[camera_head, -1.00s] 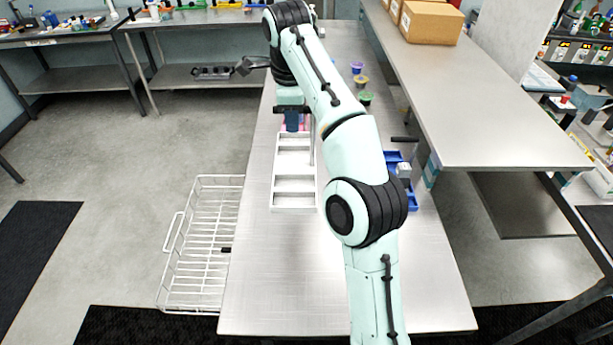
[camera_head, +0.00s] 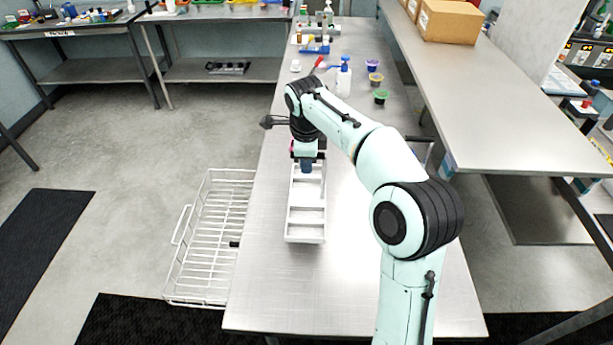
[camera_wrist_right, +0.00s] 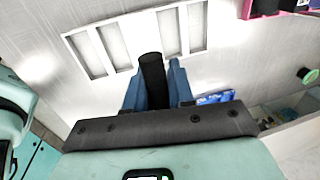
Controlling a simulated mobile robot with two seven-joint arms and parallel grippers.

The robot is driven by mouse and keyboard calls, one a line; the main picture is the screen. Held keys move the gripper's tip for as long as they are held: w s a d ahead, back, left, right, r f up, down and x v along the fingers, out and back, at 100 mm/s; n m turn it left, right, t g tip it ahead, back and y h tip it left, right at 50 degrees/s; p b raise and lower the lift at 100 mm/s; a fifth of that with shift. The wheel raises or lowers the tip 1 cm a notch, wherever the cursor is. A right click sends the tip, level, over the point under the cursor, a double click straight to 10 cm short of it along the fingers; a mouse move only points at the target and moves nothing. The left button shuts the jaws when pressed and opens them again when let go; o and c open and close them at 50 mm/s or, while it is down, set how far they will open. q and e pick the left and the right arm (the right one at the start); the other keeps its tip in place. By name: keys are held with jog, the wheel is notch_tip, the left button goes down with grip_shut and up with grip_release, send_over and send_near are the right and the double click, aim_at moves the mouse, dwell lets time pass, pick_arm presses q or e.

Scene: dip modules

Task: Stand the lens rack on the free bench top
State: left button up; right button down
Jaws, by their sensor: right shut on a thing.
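The lens rack (camera_head: 305,226) appears to be the long white tray with open compartments in the head view, above or on the steel bench top. My right gripper (camera_head: 307,168) points down over its far part. In the right wrist view the rack (camera_wrist_right: 104,50) lies beyond the fingers. The blue fingers (camera_wrist_right: 156,85) are shut on a black bar, which looks like the rack's handle (camera_wrist_right: 152,72). I cannot tell whether the rack's underside touches the bench. My left gripper is not in view.
The bench top (camera_head: 275,300) is clear in front of the rack. A white wire basket (camera_head: 208,240) is on the left. Small cups (camera_head: 375,79) and a spray bottle (camera_head: 343,77) stand farther back. A raised steel shelf (camera_head: 490,120) is on the right.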

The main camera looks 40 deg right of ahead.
notch_tip(320, 180, down, 5)
jog(key=shift+w+b, duration=0.15)
jog(key=shift+b, duration=0.15)
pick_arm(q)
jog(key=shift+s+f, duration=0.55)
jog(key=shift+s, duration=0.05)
pick_arm(e)
jog(key=shift+f, duration=0.1)
jog(key=shift+f, duration=0.15)
jog(key=c, duration=1)
grip_release()
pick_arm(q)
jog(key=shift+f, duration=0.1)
pick_arm(e)
jog(key=shift+o, duration=0.2)
